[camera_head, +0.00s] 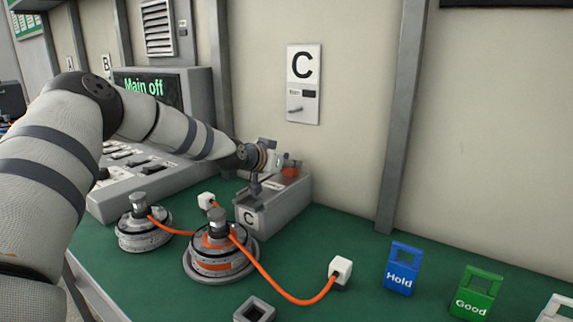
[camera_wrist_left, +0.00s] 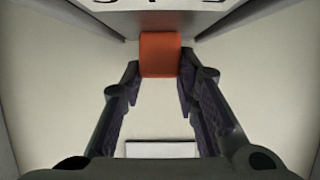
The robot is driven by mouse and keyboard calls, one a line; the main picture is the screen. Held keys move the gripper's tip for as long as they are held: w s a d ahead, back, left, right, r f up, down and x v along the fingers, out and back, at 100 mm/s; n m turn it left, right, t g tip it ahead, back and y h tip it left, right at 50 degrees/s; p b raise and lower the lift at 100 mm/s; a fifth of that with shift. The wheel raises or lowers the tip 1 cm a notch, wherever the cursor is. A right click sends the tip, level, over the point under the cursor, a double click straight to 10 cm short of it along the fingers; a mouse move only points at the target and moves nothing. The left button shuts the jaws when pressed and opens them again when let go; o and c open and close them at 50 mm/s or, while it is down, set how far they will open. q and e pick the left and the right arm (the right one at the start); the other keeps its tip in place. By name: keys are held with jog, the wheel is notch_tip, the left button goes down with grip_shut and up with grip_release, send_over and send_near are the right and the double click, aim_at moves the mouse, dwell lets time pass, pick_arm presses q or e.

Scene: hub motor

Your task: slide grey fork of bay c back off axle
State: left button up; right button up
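The bay C unit is a grey block (camera_head: 285,208) marked C, against the wall on the green bench. A small grey piece (camera_head: 249,200) juts from its front upper end; it may be the fork, but its prongs and any axle cannot be made out. An orange block (camera_head: 291,171) sits on top of the unit. My left gripper (camera_head: 277,162) is over the unit, beside the orange block. In the left wrist view the orange block (camera_wrist_left: 160,55) lies between the fingertips, close to both. The fingers stand apart, and firm contact is not visible. My right gripper is out of view.
Two round hub motors, one in front (camera_head: 218,250) and one at left (camera_head: 143,226), stand before the unit with orange cables.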

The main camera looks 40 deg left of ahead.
pick_arm(q)
jog(key=o, duration=0.4)
jog(key=shift+w, duration=0.15)
jog(key=shift+c, duration=0.2)
jog(key=shift+w+f, duration=0.1)
notch_tip(320, 180, up, 10)
jog(key=shift+r, duration=0.1)
